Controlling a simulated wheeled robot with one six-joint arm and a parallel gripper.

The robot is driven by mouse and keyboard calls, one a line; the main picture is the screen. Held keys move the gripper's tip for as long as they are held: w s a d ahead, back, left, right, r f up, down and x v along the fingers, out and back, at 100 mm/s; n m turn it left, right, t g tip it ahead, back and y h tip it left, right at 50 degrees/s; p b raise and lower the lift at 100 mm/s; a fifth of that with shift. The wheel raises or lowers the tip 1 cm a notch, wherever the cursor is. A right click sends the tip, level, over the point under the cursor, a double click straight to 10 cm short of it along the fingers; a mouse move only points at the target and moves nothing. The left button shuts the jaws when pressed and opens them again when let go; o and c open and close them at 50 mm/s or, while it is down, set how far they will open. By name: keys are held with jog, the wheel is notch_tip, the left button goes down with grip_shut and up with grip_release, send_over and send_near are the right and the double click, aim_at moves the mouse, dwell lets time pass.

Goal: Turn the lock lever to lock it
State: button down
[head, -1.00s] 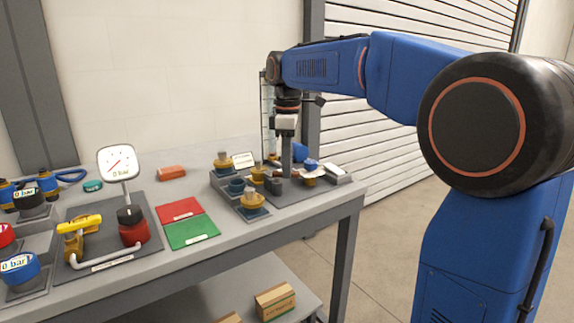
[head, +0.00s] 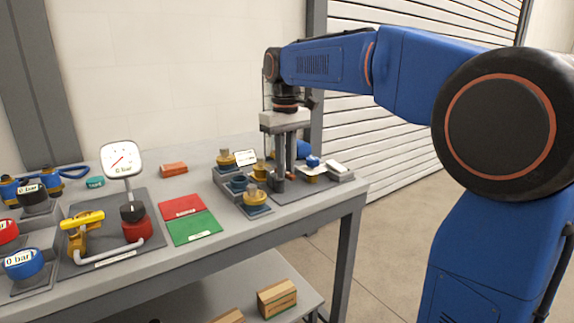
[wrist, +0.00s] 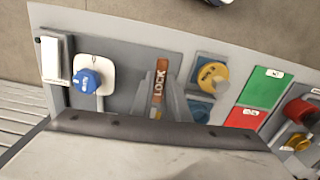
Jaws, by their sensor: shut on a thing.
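The lock lever (wrist: 160,82) shows in the wrist view as a narrow orange-brown bar marked LOCK, in front of my gripper's fingers. My gripper (head: 280,180) points straight down at the right part of the bench in the head view, its two grey fingers side by side. It is shut on the lever. The fingers and palm hide the lever's base and most of it in the head view. The wrist view shows the lever pointing away from my palm, roughly upright in the picture.
A blue knob (wrist: 87,80) on a white plate sits left of the lever in the wrist view, and a yellow valve (wrist: 212,75) sits close on its right. Green (head: 193,228) and red (head: 183,207) mats lie left of the fixtures. A gauge (head: 121,158) stands further left.

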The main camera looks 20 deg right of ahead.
jog(key=shift+a+m, duration=0.1)
jog(key=shift+m, duration=0.4)
jog(key=c, duration=1.7)
grip_release()
jog(key=shift+r, duration=0.1)
notch_tip(320, 180, up, 17)
jog(key=shift+r, duration=0.1)
jog(key=s+d+f+m+t, duration=0.1)
jog(key=s+d+f, duration=0.2)
jog(key=s+f, duration=0.7)
jog(key=s+d+f+m+t, duration=0.1)
jog(key=s+d+f+t, duration=0.1)
jog(key=s+f, duration=0.8)
jog(key=s+d+f+m+t, duration=0.1)
jog(key=s+d+f, duration=0.2)
jog(key=s+f, duration=0.7)
jog(key=shift+s+d+f+t, duration=0.1)
jog(key=shift+d+f+t, duration=0.1)
jog(key=shift+f, duration=1.35)
jog(key=shift+d+f+t, duration=0.1)
jog(key=shift+f+t, duration=0.1)
jog(key=shift+f, duration=1.35)
